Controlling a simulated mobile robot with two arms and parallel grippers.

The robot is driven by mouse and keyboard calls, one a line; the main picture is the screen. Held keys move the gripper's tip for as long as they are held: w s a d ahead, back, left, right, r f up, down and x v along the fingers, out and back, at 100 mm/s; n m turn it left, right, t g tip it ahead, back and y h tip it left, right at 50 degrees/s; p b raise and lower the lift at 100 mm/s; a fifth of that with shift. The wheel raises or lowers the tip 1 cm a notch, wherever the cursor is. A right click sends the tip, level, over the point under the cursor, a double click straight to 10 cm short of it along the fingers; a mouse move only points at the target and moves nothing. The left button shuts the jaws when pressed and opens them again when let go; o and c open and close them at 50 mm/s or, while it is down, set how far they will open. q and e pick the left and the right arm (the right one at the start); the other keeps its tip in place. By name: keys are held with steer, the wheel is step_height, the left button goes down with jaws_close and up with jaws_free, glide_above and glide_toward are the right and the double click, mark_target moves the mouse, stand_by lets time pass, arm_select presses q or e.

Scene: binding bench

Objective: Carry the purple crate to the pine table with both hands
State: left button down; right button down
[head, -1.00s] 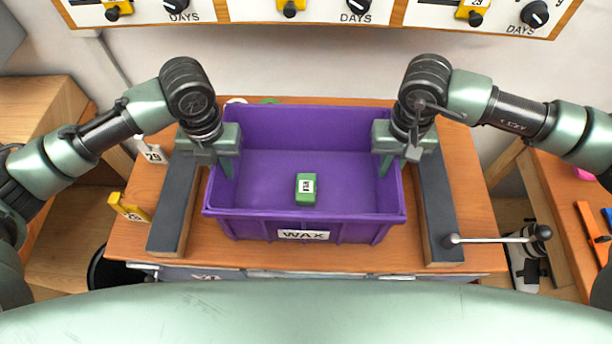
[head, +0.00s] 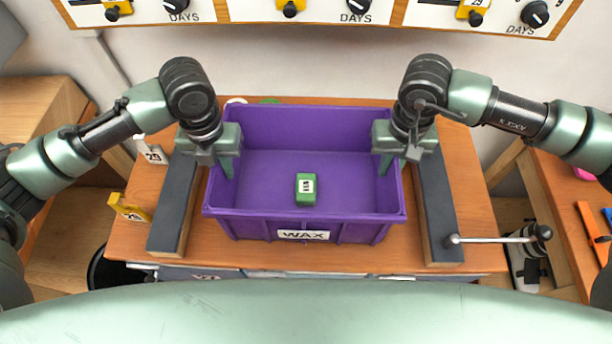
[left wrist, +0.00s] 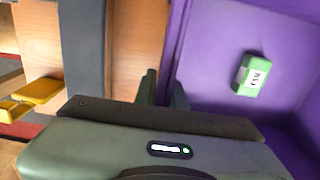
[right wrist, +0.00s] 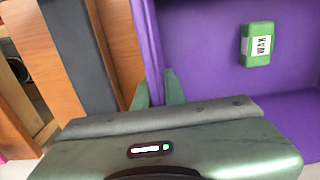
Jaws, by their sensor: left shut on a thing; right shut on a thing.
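The purple crate (head: 355,230) with a "WAX" label on its front sits upright on an orange-brown wooden bench, between two dark-topped rails. A green labelled block (head: 306,189) lies inside it. My left gripper (head: 228,166) is shut on the crate's left wall, and my right gripper (head: 386,164) is shut on its right wall. The crate wall also shows at the fingers in the left wrist view (left wrist: 215,55) and the right wrist view (right wrist: 200,50). A light wooden table (head: 35,105) at the far left may be the pine table; I cannot be sure.
The left rail (head: 174,205) and right rail (head: 438,205) stand close beside the crate. A lever (head: 495,239) sticks out right of the bench. A panel with dials (head: 300,12) hangs on the wall behind.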

arm_select(q)
steer(key=shift+w+r, duration=0.1)
steer(key=shift+r, duration=0.05)
arm_select(e)
steer(key=shift+r, duration=0.15)
